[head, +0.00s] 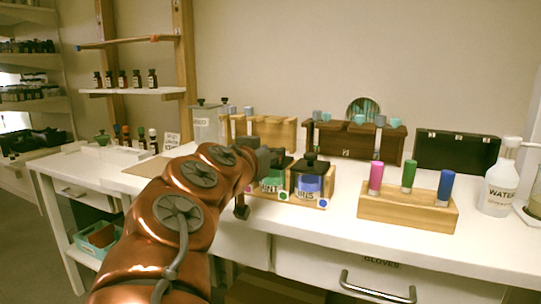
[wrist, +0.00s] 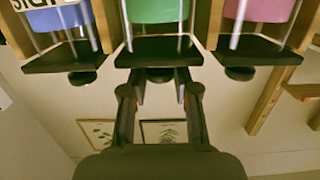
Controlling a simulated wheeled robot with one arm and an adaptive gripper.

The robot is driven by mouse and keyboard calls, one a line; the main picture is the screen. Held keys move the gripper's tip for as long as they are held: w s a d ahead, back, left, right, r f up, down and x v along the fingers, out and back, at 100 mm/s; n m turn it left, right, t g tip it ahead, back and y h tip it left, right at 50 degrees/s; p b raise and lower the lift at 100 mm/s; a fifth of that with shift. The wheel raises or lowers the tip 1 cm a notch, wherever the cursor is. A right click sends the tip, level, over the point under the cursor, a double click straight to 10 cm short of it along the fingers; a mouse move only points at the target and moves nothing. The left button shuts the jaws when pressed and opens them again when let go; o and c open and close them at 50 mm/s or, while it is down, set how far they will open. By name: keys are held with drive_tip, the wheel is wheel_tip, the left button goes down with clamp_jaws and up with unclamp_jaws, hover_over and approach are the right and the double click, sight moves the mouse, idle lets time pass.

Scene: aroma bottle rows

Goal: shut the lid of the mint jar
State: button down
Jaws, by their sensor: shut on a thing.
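The mint jar (head: 272,184) has a green label and stands in a wooden holder (head: 322,203) on the white counter, beside the blue-labelled jar (head: 308,184). My gripper (head: 266,158) is over the mint jar in the head view, and my arm hides part of the jar. In the upside-down wrist view, the mint jar's green body (wrist: 157,10) is in the middle with its dark square lid (wrist: 158,46) at its mouth. My gripper (wrist: 160,88) is shut on the lid's knob (wrist: 160,74). I cannot tell whether the lid is fully seated.
In the wrist view, a blue jar (wrist: 68,18) and a pink jar (wrist: 262,10) flank the mint jar closely, both with dark lids. A wooden block (head: 408,208) with pink, green and blue sticks stands to the right. A water bottle (head: 500,180) is farther right.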

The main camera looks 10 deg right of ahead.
drive_tip(key=c, duration=0.9)
unclamp_jaws()
drive_tip(key=shift+r, duration=0.15)
wheel_tip(320, 180, up, 10)
drive_tip(key=shift+s+f, duration=0.1)
